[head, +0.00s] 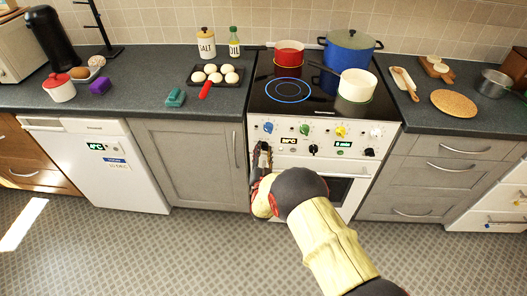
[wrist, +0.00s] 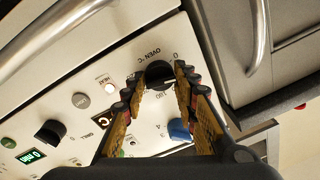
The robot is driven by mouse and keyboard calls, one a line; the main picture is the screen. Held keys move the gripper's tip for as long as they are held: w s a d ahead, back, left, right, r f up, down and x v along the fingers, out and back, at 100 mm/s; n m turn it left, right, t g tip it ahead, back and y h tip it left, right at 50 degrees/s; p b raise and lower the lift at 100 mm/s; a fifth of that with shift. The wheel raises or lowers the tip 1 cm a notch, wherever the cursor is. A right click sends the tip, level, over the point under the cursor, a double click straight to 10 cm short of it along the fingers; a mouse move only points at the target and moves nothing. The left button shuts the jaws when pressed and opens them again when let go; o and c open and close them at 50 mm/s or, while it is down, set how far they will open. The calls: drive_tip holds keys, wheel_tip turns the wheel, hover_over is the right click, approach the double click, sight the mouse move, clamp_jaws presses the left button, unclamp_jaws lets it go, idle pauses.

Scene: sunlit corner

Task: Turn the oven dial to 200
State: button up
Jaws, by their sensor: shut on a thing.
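The oven dial (wrist: 158,72) is a black round knob on the white oven front, with "OVEN °C" printed beside it in the wrist view. The two fingers of my gripper (wrist: 156,84) are on either side of the dial and shut on it. In the head view my gripper (head: 263,152) is at the left end of the oven's control panel and hides most of the dial. The oven temperature display (head: 288,141) is lit beside it, but its number is too small to read surely. The dial's exact setting is unclear.
Blue (head: 268,127), green (head: 304,129), yellow (head: 340,130) and white (head: 376,132) knobs line the panel above. A black knob (head: 313,149) sits mid-panel. A red pot (head: 289,53), blue pot (head: 349,50) and white pan (head: 356,86) stand on the hob.

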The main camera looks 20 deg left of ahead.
drive_tip(key=m, duration=0.4)
drive_tip(key=shift+f+m, duration=0.15)
drive_tip(key=shift+m, duration=0.25)
drive_tip(key=m, duration=0.4)
drive_tip(key=shift+h, duration=0.4)
drive_tip(key=m, duration=0.4)
drive_tip(key=shift+f+t, duration=0.1)
drive_tip(key=shift+t, duration=0.2)
drive_tip(key=m, duration=0.3)
drive_tip(key=shift+m+h, duration=0.3)
drive_tip(key=shift+m, duration=0.1)
drive_tip(key=m, duration=0.6)
drive_tip(key=shift+m+h, duration=0.4)
drive_tip(key=m, duration=0.6)
drive_tip(key=shift+s+a+m, duration=0.1)
drive_tip(key=shift+a+m, duration=0.05)
drive_tip(key=shift+m, duration=0.25)
drive_tip(key=o, duration=0.8)
drive_tip(key=shift+f, duration=0.1)
drive_tip(key=o, duration=0.3)
drive_tip(key=shift+r, duration=0.2)
